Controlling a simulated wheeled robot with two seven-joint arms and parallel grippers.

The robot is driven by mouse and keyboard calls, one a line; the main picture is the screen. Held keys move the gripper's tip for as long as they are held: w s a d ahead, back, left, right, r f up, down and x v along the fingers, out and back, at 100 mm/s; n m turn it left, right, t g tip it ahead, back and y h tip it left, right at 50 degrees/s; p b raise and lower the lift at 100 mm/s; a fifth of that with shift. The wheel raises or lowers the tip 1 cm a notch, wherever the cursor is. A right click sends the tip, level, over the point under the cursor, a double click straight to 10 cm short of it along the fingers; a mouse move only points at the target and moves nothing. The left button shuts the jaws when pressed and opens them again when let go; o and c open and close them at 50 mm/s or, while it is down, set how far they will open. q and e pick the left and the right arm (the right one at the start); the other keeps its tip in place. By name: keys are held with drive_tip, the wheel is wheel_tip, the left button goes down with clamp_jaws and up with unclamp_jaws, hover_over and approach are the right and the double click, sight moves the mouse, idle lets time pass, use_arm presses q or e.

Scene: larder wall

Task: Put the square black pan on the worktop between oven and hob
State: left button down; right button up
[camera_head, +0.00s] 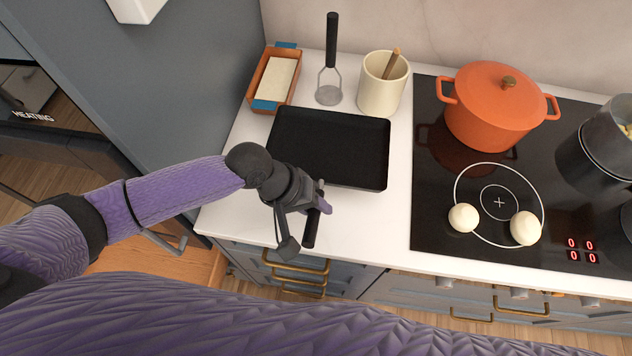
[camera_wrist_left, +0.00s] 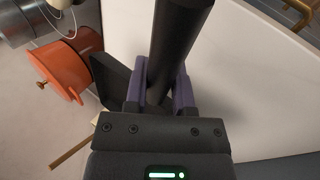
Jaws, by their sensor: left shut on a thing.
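The square black pan (camera_head: 330,147) is over the white worktop (camera_head: 375,240), between the oven (camera_head: 40,130) on the left and the black glass hob (camera_head: 435,215) on the right. It looks roughly level; I cannot tell if its base touches the worktop. My left gripper (camera_head: 318,200) is shut on the pan's black handle (camera_head: 311,232), which points toward the front edge. In the left wrist view the handle (camera_wrist_left: 178,40) passes between the purple fingers (camera_wrist_left: 163,88), with part of the dark pan beyond. My right gripper is not in view.
Behind the pan stand an orange dish (camera_head: 290,97), a masher (camera_head: 331,55) and a cream crock (camera_head: 384,95). The hob bears an orange pot (camera_head: 490,115), a dark pot (camera_head: 590,165) and two pale round things (camera_head: 463,217). Worktop in front of the pan is clear.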

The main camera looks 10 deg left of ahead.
use_arm(q)
wheel_tip(320, 180, down, 7)
drive_tip(key=shift+s+r+b, duration=0.15)
drive_tip(key=shift+r+b, duration=0.05)
drive_tip(key=shift+b, duration=0.75)
drive_tip(key=shift+r, duration=0.1)
drive_tip(key=shift+c, duration=2.2)
unclamp_jaws()
drive_tip(key=p+v, duration=0.3)
drive_tip(key=v, duration=0.9)
